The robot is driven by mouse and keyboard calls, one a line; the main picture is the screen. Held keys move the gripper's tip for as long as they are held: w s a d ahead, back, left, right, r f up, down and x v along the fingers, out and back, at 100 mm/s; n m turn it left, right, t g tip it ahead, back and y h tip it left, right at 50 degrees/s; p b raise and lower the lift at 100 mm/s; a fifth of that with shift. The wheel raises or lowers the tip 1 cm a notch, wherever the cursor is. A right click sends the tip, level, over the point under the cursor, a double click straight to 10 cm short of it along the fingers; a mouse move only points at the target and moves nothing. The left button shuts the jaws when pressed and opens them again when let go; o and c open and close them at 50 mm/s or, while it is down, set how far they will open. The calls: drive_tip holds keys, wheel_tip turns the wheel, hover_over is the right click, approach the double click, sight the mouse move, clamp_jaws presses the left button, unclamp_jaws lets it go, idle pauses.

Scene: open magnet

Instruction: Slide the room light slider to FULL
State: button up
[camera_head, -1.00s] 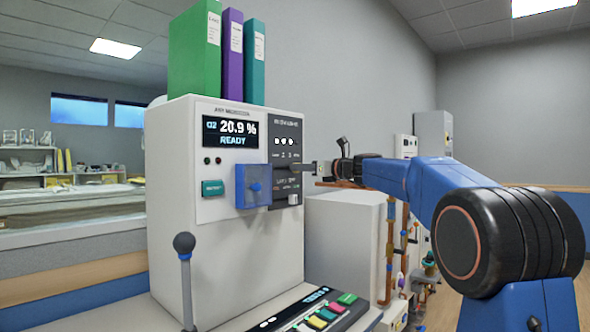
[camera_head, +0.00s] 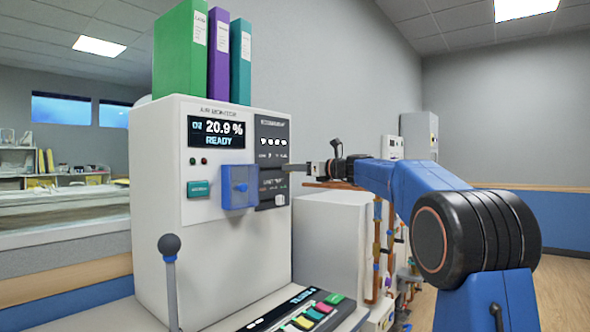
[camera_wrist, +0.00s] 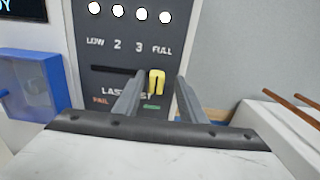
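The room light slider's yellow knob (camera_wrist: 156,84) is at the right end of its dark slot (camera_wrist: 112,69), below the printed word FULL. The slot runs left, under LOW, 2 and 3. Several round lamps (camera_wrist: 141,14) above the labels are lit white. My gripper (camera_wrist: 162,76) is open, with one finger on each side of the knob; whether either finger touches it I cannot tell. In the head view my gripper (camera_head: 298,167) reaches the dark slider panel (camera_head: 272,148) from the right, and the knob cannot be made out.
A blue box with a knob (camera_head: 238,187) sits left of the panel. A display (camera_head: 216,132) reads 20.9 % READY. Binders (camera_head: 180,52) stand on top of the cabinet. A lever (camera_head: 170,270) and a button console (camera_head: 300,318) are in front; pipes (camera_head: 377,250) are at right.

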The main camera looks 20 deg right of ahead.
drive_tip(key=v, duration=1.7)
drive_tip(key=shift+s, duration=0.15)
drive_tip(key=shift+d, duration=0.1)
drive_tip(key=s+a+f+n+g+h, duration=0.1)
drive_tip(key=s+a+f+n+g, duration=0.1)
drive_tip(key=s+a+f+n, duration=0.45)
drive_tip(key=s+a+f+n+g+h, duration=0.2)
drive_tip(key=s+a+f+n+g, duration=0.1)
drive_tip(key=s+f, duration=0.6)
drive_tip(key=s+a+f+n+g+h, duration=0.1)
drive_tip(key=s+a+f+n+g, duration=0.1)
drive_tip(key=s+a+f+n, duration=0.45)
drive_tip(key=s+d+f+n+g+h, duration=0.1)
drive_tip(key=s+f+n, duration=0.3)
drive_tip(key=s+f, duration=0.4)
drive_tip(key=s+d+f+n+g+h, duration=0.1)
drive_tip(key=s+d+f+n+h, duration=0.2)
drive_tip(key=s+f, duration=0.5)
drive_tip(key=s+d+f+n+h, duration=0.2)
drive_tip(key=s+f+n, duration=0.3)
drive_tip(key=s+f, duration=0.2)
drive_tip(key=shift+s+d+f+n+g+h, duration=0.3)
drive_tip(key=shift+s+d+f+n+g, duration=0.1)
drive_tip(key=shift+s, duration=0.6)
drive_tip(key=shift+a, duration=0.1)
